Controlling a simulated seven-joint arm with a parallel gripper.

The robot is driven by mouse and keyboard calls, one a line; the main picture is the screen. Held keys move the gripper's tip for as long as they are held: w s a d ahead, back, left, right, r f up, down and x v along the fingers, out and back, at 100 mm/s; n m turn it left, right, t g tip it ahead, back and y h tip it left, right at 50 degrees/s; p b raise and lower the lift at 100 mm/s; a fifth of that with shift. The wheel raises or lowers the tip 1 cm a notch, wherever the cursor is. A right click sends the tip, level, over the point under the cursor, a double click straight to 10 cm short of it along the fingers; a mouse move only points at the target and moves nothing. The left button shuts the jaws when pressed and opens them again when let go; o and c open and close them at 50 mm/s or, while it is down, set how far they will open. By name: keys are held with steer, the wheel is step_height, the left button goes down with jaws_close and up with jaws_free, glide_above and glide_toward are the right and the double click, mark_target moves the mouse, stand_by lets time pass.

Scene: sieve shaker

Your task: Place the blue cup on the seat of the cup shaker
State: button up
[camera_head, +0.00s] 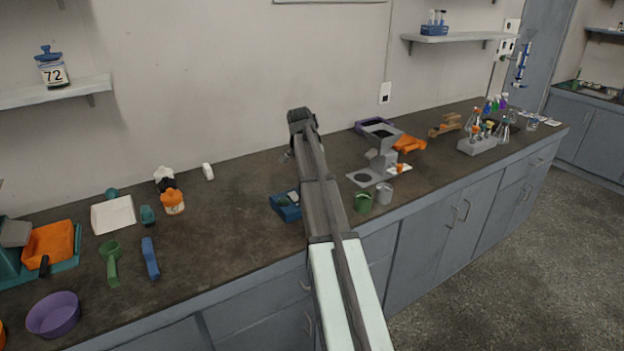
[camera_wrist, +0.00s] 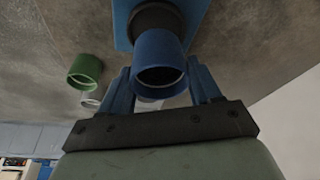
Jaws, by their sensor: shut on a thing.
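The blue cup (camera_wrist: 158,52) shows in the wrist view between the two blue fingers of my gripper (camera_wrist: 160,70). My gripper is shut on it, and its open rim faces the camera. Just beyond the cup is a dark round seat (camera_wrist: 152,19) on a blue base (camera_wrist: 122,22), the cup shaker. The cup overlaps the seat in this view; I cannot tell whether they touch. In the head view a blue device (camera_head: 284,208), likely the shaker, is partly hidden behind my arm. My gripper and the blue cup are not visible there.
A green cup (camera_head: 363,203) and a grey cup (camera_head: 384,193) stand right of my arm near the counter's front edge. Behind them is a grey machine (camera_head: 383,150). Scoops, a white tray (camera_head: 113,215) and an orange jar (camera_head: 173,202) lie left. The counter between is clear.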

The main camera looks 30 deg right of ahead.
steer(key=shift+f, duration=1.65)
steer(key=shift+f, duration=0.15)
steer(key=o, duration=1.2)
steer(key=v, duration=1.2)
